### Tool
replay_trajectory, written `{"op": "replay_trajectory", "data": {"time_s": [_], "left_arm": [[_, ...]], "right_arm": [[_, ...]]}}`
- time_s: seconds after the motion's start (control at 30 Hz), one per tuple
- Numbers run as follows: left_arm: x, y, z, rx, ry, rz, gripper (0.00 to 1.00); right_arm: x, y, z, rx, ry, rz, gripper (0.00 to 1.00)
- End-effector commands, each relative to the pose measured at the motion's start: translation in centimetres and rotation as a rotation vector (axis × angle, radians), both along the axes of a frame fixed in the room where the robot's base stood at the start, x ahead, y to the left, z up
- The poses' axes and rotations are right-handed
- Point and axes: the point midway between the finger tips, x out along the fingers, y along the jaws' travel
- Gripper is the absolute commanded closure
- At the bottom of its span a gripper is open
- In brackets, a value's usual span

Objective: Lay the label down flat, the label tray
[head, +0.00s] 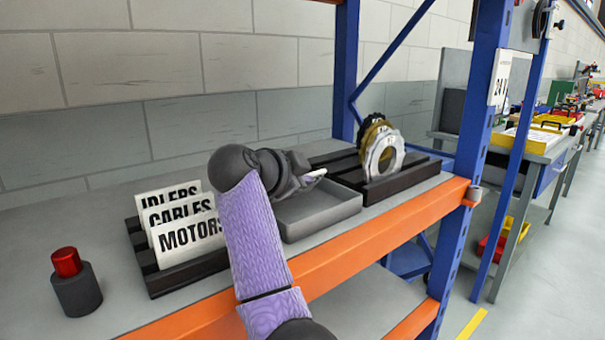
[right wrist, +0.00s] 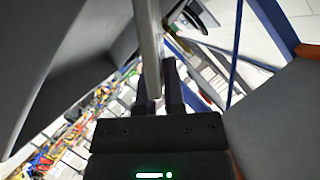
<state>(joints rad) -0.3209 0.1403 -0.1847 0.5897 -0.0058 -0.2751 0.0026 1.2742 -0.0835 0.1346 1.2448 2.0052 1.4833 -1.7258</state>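My right arm reaches over the shelf, and its gripper (head: 308,179) is above the grey label tray (head: 322,222), near its back part. In the right wrist view the fingers (right wrist: 158,90) are closed on a thin grey plate (right wrist: 148,45), seen edge-on, which looks like the label. In the head view a small pale piece of the label (head: 317,173) shows at the fingertips; its printed face is hidden. The visible tray floor is bare; my wrist hides part of the tray. My left gripper is not in view.
A black rack (head: 160,283) with upright cards IDLERS, CABLES and MOTORS (head: 185,240) stands left of the tray. A second rack (head: 405,180) with ring-shaped discs (head: 383,155) stands to its right. A red-topped dark cylinder (head: 75,285) is at far left. An orange beam (head: 370,245) edges the shelf.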

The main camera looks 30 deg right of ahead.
Motion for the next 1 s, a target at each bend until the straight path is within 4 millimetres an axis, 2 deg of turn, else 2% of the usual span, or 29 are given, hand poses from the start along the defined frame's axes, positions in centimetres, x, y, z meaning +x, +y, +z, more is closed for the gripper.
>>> {"op": "replay_trajectory", "data": {"time_s": [0.03,0.17,0.2,0.47,0.57,0.7,0.8,0.9,1.0], "left_arm": [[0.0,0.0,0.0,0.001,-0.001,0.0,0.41],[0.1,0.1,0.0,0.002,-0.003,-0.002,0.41],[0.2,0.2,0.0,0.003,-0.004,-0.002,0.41],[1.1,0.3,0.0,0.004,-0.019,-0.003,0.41],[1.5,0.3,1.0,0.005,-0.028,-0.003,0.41],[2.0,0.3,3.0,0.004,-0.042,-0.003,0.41],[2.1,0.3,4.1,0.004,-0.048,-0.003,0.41],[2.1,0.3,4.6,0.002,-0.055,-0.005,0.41],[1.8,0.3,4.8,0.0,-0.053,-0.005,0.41]], "right_arm": [[0.0,0.0,0.0,0.0,0.0,0.0,0.79],[0.0,0.0,0.0,0.0,0.0,0.0,0.51],[0.0,0.0,0.0,0.0,0.0,0.0,0.48],[0.0,0.0,0.2,0.0,0.0,0.0,0.48],[-0.1,0.0,2.1,0.001,-0.004,0.001,0.48],[-0.1,0.0,6.2,0.001,-0.006,0.001,0.48],[-0.1,0.0,8.4,0.001,-0.005,0.001,0.48],[0.0,0.0,9.7,0.001,-0.003,0.0,0.48],[0.0,0.0,10.1,0.0,0.0,0.0,0.48]]}}
